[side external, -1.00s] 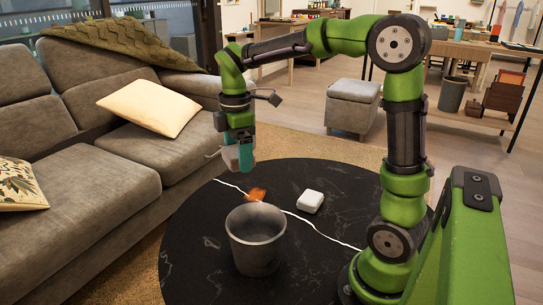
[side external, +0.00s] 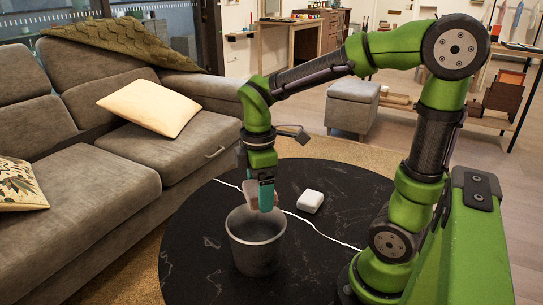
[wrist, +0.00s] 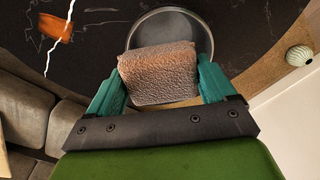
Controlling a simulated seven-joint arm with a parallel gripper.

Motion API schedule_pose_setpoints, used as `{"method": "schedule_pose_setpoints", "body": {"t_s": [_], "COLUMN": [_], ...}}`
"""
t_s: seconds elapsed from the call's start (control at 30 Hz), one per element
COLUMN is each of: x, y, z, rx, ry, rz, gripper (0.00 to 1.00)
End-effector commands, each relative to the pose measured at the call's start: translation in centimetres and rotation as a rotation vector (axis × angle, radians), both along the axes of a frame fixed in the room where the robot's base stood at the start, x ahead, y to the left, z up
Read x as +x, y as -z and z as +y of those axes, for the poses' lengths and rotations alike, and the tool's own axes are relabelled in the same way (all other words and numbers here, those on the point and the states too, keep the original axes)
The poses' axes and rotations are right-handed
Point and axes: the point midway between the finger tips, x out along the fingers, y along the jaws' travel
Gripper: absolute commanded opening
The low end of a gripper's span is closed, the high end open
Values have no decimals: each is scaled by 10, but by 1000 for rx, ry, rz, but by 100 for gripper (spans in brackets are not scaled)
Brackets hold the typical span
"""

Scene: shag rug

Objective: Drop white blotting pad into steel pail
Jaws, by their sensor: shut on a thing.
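The steel pail (side external: 257,252) stands upright on the round black table (side external: 195,262). My gripper (side external: 259,193) is just above the pail's mouth, fingers pointing down. It is shut on a rough-textured, pinkish-brown block (wrist: 158,72), gripped by its two sides. In the wrist view, the block overlaps the pail's opening, whose rim (wrist: 208,35) shows behind it. The held block looks pinkish-brown rather than white. A small white rounded block (side external: 310,201) lies on the table to the right of the pail.
An orange piece (wrist: 55,28) lies on the table near a white line (wrist: 58,42) across its top. A grey sofa (side external: 105,180) with cushions is at left. A ribbed pale round object (wrist: 299,55) shows at the wrist view's right. Table around the pail is mostly clear.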

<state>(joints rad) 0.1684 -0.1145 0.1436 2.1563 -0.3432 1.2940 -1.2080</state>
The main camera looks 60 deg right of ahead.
Motion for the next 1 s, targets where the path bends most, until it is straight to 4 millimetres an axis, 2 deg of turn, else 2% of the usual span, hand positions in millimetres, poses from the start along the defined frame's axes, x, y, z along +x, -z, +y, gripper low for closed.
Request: {"method": "schedule_pose_setpoints", "body": {"t_s": [0.37, 0.4, 0.47, 0.77, 0.87, 1.0], "x": [0, 0, 0, 1, 1, 1], "y": [5, 5, 5, 2, -9, -37], "z": [0, 0, 0, 0, 0, 0], "rx": [1, 1, 1, -1, -1, 0], "ry": [0, 0, 0, -1, 0, 1], "rz": [-1, -1, -1, -2, -5, -8], "gripper": [59, 90, 99, 100, 100, 100]}}
